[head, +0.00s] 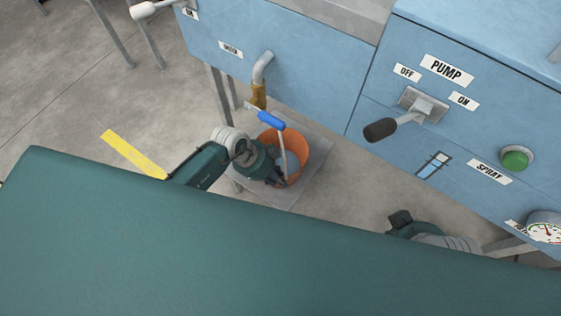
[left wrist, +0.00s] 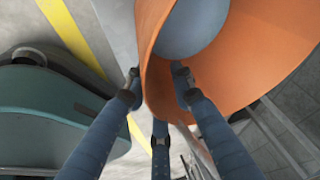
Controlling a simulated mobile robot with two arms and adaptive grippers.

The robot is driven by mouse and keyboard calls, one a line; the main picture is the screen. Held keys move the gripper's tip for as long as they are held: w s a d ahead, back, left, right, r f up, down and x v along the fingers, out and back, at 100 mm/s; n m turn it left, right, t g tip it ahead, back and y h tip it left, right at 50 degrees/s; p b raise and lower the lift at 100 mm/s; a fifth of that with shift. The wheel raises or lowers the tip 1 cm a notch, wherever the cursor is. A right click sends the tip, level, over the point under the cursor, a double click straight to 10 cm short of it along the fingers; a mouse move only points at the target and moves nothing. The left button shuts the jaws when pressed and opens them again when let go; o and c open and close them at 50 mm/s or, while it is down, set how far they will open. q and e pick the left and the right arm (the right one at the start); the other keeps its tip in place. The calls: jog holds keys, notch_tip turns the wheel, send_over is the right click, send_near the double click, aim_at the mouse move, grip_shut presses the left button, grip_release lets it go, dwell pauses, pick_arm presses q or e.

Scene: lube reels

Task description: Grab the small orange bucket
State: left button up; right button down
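The small orange bucket (head: 296,153) stands on a low grey platform below a bent pipe. My left gripper (head: 279,181) is at the bucket's near left side. In the left wrist view the bucket (left wrist: 262,50) fills the upper right. The left gripper's fingers (left wrist: 156,78) are spread around its wall, one outside and one over the inside. A small gap seems to show beside the outer finger, so I see no firm hold. Part of my right gripper (head: 401,222) shows at the lower right, away from the bucket; its fingertips are not clear.
The bent pipe (head: 262,68) and a blue-handled lever (head: 271,121) hang close above the bucket. The blue machine panel (head: 310,75) stands behind, with a pump lever (head: 392,126) jutting out. A yellow strip (head: 133,153) lies on the open floor at left.

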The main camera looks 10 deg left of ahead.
pick_arm(q)
grip_shut()
jog(key=shift+w+r, duration=0.1)
jog(key=shift+r, duration=0.05)
jog(key=shift+r, duration=0.1)
